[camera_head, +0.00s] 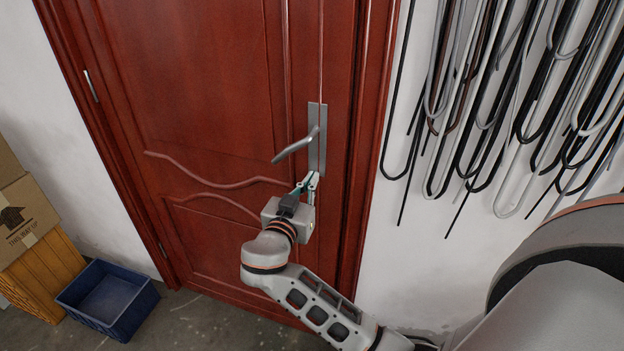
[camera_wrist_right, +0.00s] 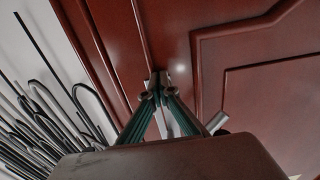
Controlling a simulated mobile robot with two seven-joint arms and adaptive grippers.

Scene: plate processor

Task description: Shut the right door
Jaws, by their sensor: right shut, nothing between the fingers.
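The red-brown door (camera_head: 215,110) fills the middle of the head view and looks about flush with its frame; I cannot tell whether it is fully shut. Its metal lever handle (camera_head: 296,147) points left from a tall plate near the door's right edge. My right gripper (camera_head: 308,182) is shut and empty, just below the handle plate at the door's surface. In the right wrist view the closed fingertips (camera_wrist_right: 158,84) are against or very near the door panel (camera_wrist_right: 235,75); contact is not certain. My left gripper is not in view.
Black and grey hoses or cables (camera_head: 500,100) hang on the white wall right of the door. A blue crate (camera_head: 128,322) stands on the floor at lower left, beside a cardboard box (camera_head: 28,215) on a wooden crate (camera_head: 45,270).

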